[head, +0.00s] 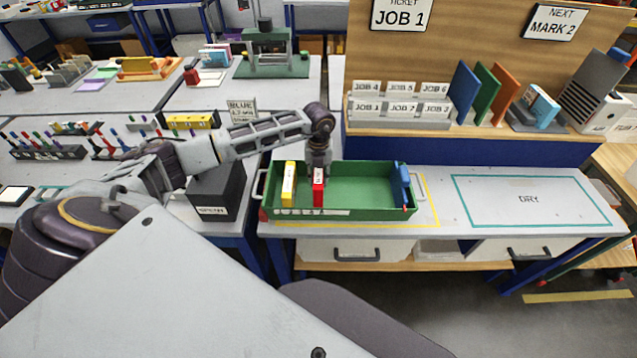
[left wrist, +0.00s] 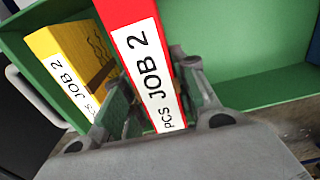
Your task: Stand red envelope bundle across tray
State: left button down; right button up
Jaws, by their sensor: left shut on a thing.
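A green tray (head: 360,210) stands on the bench in the middle of the head view. The red envelope bundle (head: 318,193) is upright inside it, left of the middle. It also fills the centre of the left wrist view (left wrist: 137,35), with a white label reading JOB 2. My left gripper (head: 318,166) reaches down from above and is shut on the red bundle, with a finger on each side. A yellow bundle (head: 288,184) stands to the left of the red one in the tray, apart from it. Whether the red bundle touches the tray floor is hard to tell. My right gripper is not visible.
A blue item (head: 404,184) sits at the tray's right end. A DRY area (head: 530,200) lies bare to the right. A dark box (head: 214,190) stands to the left. A rack of JOB cards (head: 400,107) stands behind.

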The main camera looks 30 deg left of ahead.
pick_arm(q)
jog(key=shift+f, duration=1.85)
jog(key=shift+f, duration=0.2)
jog(key=c, duration=1.1)
grip_release()
jog(key=shift+r+p, duration=0.2)
jog(key=shift+p, duration=0.1)
notch_tip(320, 180, up, 12)
jog(key=shift+b, duration=0.95)
